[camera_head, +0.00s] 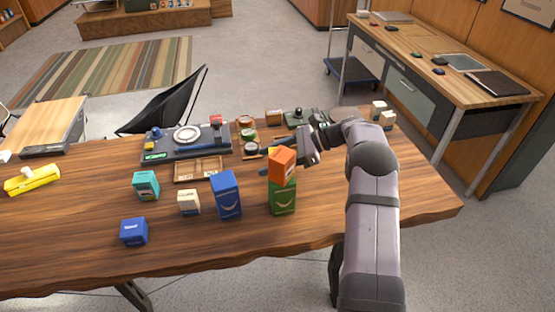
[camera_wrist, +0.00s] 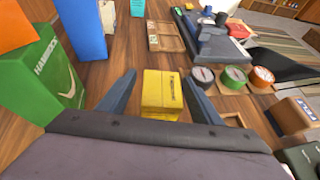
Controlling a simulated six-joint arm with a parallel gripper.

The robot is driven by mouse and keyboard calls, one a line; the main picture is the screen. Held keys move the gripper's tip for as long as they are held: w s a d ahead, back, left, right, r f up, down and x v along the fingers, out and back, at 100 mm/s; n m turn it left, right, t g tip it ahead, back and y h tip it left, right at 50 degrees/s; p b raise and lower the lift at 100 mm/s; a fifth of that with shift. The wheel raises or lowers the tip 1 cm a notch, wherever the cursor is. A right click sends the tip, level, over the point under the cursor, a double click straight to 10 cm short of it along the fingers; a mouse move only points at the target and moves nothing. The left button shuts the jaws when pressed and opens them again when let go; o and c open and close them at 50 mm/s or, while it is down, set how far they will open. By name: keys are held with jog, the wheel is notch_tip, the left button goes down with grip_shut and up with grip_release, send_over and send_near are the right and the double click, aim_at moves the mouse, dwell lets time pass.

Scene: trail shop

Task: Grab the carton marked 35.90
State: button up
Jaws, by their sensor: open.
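No price marking is readable on any carton, so I cannot tell which one is marked 35.90. A yellow carton (camera_wrist: 162,92) stands between the spread fingers of my open gripper (camera_wrist: 160,80) in the wrist view, with no clear contact. In the head view my gripper (camera_head: 285,146) is behind the orange carton (camera_head: 282,165), which sits askew on a green carton (camera_head: 283,197) and largely hides the yellow one. A tall blue carton (camera_head: 226,195), a cream carton (camera_head: 188,202), a teal carton (camera_head: 146,185) and a small blue carton (camera_head: 133,231) stand to the left.
The green carton (camera_wrist: 45,75) and orange carton (camera_wrist: 12,25) stand close left of my gripper in the wrist view. Round tins (camera_wrist: 234,77) and a brown box (camera_wrist: 294,115) are on the right. A wooden tray (camera_head: 198,168) lies mid-table. The table's front right is clear.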

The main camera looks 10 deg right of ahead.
jog(key=shift+w+a+f, duration=0.15)
jog(key=shift+a+f, duration=0.2)
jog(key=shift+a, duration=0.2)
jog(key=shift+c, duration=0.3)
jog(key=c, duration=1.2)
jog(key=shift+r, duration=0.1)
